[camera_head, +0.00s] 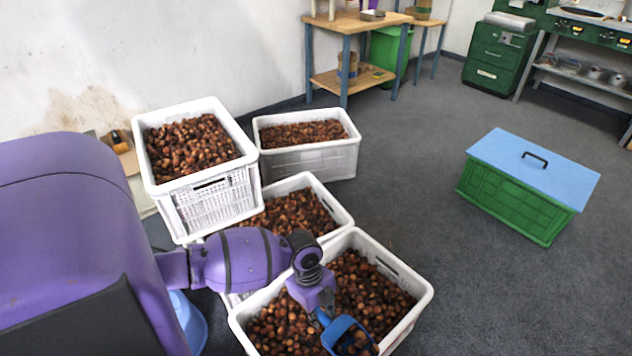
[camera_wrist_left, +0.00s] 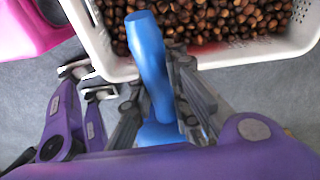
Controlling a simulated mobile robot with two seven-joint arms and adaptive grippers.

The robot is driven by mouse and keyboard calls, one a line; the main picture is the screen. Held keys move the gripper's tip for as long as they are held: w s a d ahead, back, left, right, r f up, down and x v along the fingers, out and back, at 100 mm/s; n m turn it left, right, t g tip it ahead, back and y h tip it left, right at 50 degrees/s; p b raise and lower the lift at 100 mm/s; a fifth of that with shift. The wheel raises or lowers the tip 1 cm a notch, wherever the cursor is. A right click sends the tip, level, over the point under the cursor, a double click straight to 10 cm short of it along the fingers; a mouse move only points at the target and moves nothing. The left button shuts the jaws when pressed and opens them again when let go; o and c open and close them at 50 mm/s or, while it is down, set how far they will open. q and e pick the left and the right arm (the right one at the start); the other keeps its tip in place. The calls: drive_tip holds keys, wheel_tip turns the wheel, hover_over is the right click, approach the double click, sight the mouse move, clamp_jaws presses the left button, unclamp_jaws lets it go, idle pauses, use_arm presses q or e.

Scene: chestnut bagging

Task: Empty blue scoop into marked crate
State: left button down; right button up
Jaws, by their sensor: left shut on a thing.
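In the head view my left gripper (camera_head: 318,300) is shut on the handle of the blue scoop (camera_head: 340,329), low over the front white crate (camera_head: 420,303). Brown chestnuts show in the scoop's bowl, though I cannot tell them clearly from those in the crate behind. In the left wrist view my left gripper (camera_wrist_left: 160,95) has its dark fingers on either side of the blue handle (camera_wrist_left: 148,45). The rim of a chestnut-filled white crate (camera_wrist_left: 225,57) lies beyond. My right gripper does not show in the head view.
More chestnut-filled white crates stand behind: one at upper left (camera_head: 215,203), one at the back (camera_head: 310,163), one in the middle (camera_head: 335,207). A green crate with a blue lid (camera_head: 530,165) stands at right. The grey floor between is clear. A pink object (camera_wrist_left: 35,28) shows in the wrist view.

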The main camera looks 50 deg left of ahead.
use_arm(q)
drive_tip(key=w+a+f+m+g+b, duration=0.1)
drive_tip(key=w+a+f+m+b, duration=0.3)
drive_tip(key=a+f+b, duration=0.15)
drive_tip(key=w+a+f+m+b, duration=0.3)
drive_tip(key=w+a+f+b, duration=0.15)
drive_tip(key=a+f, duration=0.2)
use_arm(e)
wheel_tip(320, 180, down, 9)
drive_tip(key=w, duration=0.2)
use_arm(q)
drive_tip(key=s+d+r+t+y+p, duration=0.6)
drive_tip(key=r+y+p, duration=0.5)
drive_tip(key=p, duration=0.4)
drive_tip(key=shift+d+m+t+p, duration=0.3)
drive_tip(key=shift+d+t+p, duration=0.1)
drive_tip(key=shift+d+t, duration=0.55)
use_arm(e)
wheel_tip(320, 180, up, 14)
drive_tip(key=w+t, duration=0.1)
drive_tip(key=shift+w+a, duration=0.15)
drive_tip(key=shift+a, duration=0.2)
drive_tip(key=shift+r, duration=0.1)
